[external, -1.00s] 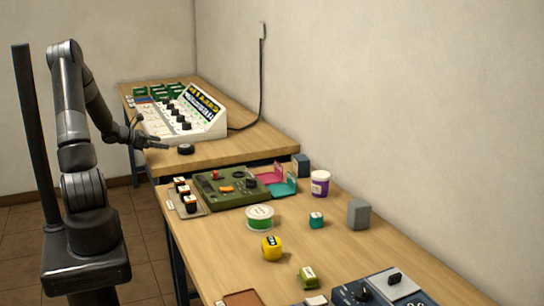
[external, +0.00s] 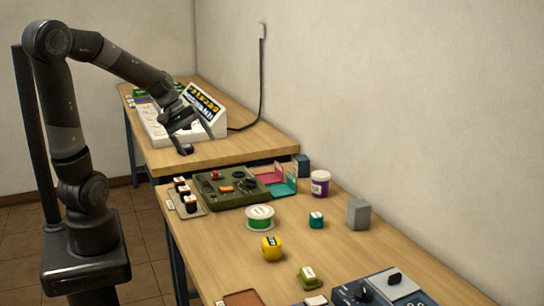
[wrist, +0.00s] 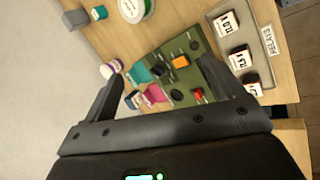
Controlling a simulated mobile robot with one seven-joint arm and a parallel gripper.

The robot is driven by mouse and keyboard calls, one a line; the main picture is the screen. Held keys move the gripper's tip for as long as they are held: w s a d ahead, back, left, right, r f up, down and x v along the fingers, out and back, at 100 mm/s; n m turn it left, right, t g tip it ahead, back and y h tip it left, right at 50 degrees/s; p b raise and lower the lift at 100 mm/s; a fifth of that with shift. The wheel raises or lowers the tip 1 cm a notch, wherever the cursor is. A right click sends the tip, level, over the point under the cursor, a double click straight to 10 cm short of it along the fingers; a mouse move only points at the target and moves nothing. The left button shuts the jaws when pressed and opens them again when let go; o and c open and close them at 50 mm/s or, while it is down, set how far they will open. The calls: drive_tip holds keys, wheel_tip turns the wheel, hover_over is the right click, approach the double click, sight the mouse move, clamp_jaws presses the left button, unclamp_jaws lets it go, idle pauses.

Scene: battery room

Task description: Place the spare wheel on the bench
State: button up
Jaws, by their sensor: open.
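My gripper (external: 198,143) is over that bench's front part, pointing down and toward the near bench (external: 215,245). In the wrist view, my gripper (wrist: 160,70) has its fingers wide apart with nothing held between them. The dark piece does not show in the wrist view.
A white sloped console (external: 207,105) stands behind my gripper. On the near bench are a green control panel (external: 228,187), a tray of relays (external: 187,203), a green spool (external: 260,217), a purple-banded jar (external: 320,183) and a grey block (external: 358,214). Bare wood lies front left.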

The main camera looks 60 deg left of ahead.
drive_tip(key=s+d+r+m+y, duration=0.3)
drive_tip(key=s+d+r+m, duration=0.3)
drive_tip(key=s+d+m, duration=0.3)
drive_tip(key=shift+s+d+m+t+y, duration=0.15)
drive_tip(key=shift+s+m+t+y, duration=0.15)
drive_tip(key=shift+s+m, duration=1.55)
drive_tip(key=shift+w+r+m, duration=0.1)
drive_tip(key=shift+w+m, duration=0.25)
drive_tip(key=shift+w, duration=0.05)
